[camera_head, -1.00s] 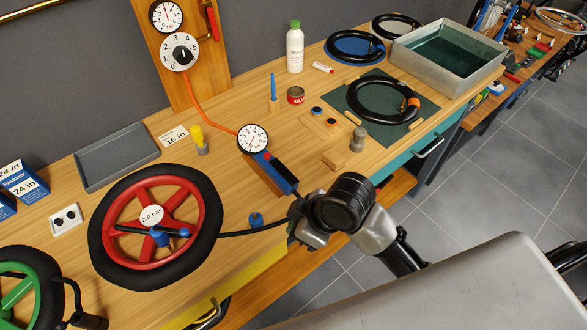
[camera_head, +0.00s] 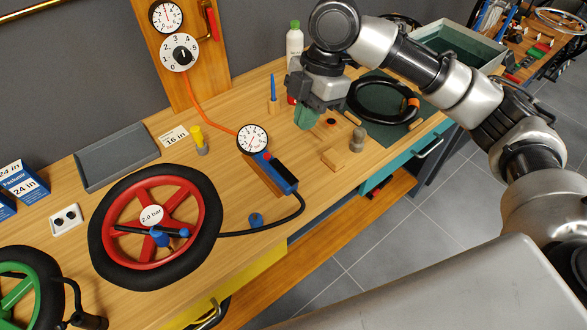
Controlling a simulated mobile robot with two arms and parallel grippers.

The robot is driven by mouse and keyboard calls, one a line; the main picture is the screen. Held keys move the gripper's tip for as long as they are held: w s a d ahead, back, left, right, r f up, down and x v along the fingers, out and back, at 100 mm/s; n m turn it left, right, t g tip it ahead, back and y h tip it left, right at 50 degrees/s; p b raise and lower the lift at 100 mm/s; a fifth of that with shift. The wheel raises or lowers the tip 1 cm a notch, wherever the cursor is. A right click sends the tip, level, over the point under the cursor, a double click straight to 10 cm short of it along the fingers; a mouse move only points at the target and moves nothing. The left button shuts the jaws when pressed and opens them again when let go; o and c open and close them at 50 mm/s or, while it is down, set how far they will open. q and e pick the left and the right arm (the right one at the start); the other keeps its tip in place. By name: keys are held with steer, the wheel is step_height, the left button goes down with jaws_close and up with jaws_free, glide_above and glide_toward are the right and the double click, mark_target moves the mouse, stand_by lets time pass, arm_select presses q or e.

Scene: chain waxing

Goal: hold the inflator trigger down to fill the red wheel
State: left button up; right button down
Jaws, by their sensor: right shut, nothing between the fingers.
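The red wheel (camera_head: 137,192) with its black tyre lies flat at the left front of the bench, with a 2.0 bar label (camera_head: 151,214) at its middle. The inflator (camera_head: 283,175), blue and black with a red part on top, rests on a wooden block with its round gauge (camera_head: 252,138) at the far end. A black hose (camera_head: 298,207) runs from it to the wheel, where blue fittings (camera_head: 160,238) show. My right gripper (camera_head: 307,117) is shut, above the bench beyond and right of the inflator, apart from it. A green patch shows at its fingertips. My left gripper is out of view.
An orange hose (camera_head: 205,115) links the inflator gauge to the wall board with a dial (camera_head: 182,52). A yellow-topped item (camera_head: 199,138) and grey tray (camera_head: 115,155) stand behind the wheel. A green mat with a black tyre (camera_head: 355,104) lies right of my gripper.

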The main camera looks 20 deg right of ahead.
stand_by(0.3)
steer(key=p, duration=0.3)
glide_toward(290, 182)
steer(key=x, duration=0.5)
steer(key=shift+a+f, duration=0.2)
steer(key=shift+f, duration=0.75)
steer(key=shift+f, duration=0.1)
